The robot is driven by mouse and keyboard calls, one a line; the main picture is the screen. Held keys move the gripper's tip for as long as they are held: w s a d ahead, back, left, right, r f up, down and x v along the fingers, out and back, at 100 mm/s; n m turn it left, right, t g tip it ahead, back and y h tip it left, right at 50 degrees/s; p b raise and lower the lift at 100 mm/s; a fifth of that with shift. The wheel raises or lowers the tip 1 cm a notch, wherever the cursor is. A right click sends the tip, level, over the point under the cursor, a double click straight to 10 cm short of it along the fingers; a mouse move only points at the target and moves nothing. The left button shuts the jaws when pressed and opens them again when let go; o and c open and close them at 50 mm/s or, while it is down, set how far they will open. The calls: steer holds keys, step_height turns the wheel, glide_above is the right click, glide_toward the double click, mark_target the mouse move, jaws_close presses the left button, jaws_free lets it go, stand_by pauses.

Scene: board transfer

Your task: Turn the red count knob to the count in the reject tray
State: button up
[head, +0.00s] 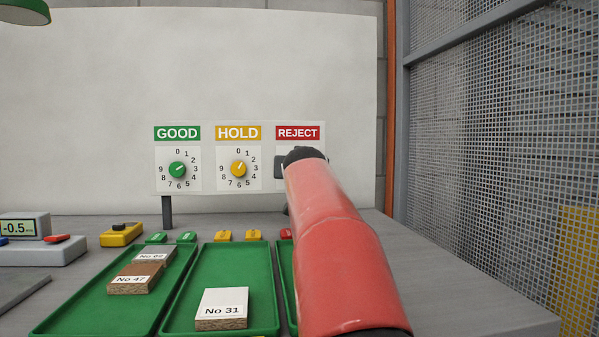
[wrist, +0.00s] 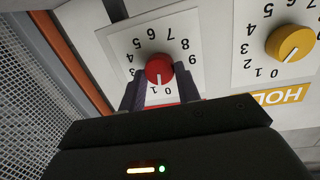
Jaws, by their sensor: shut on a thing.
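The red count knob (wrist: 159,70) sits on its white dial in the wrist view, seen upside down. My gripper (wrist: 160,84) is shut on it, one dark finger on each side. Its pale mark faces the 0 and 1 side; I cannot tell exactly which figure it meets. In the head view my red arm hides this knob and most of its dial, below the REJECT sign (head: 297,133). The reject tray (head: 288,275) shows only as a green left edge; my arm covers the rest and I cannot see its contents.
The yellow HOLD knob (head: 239,169) and green GOOD knob (head: 177,169) are beside it on the panel. The middle tray (head: 240,262) holds a board marked No 31 (head: 222,309); the left tray (head: 82,309) holds two boards. A mesh fence (head: 500,120) stands at right.

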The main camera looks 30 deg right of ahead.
steer(key=shift+f+n, duration=0.15)
steer(key=shift+n, duration=0.85)
steer(key=o, duration=1)
steer(key=shift+c, duration=0.2)
steer(key=b+v, duration=0.3)
steer(key=v, duration=0.4)
steer(key=shift+s+a, duration=0.3)
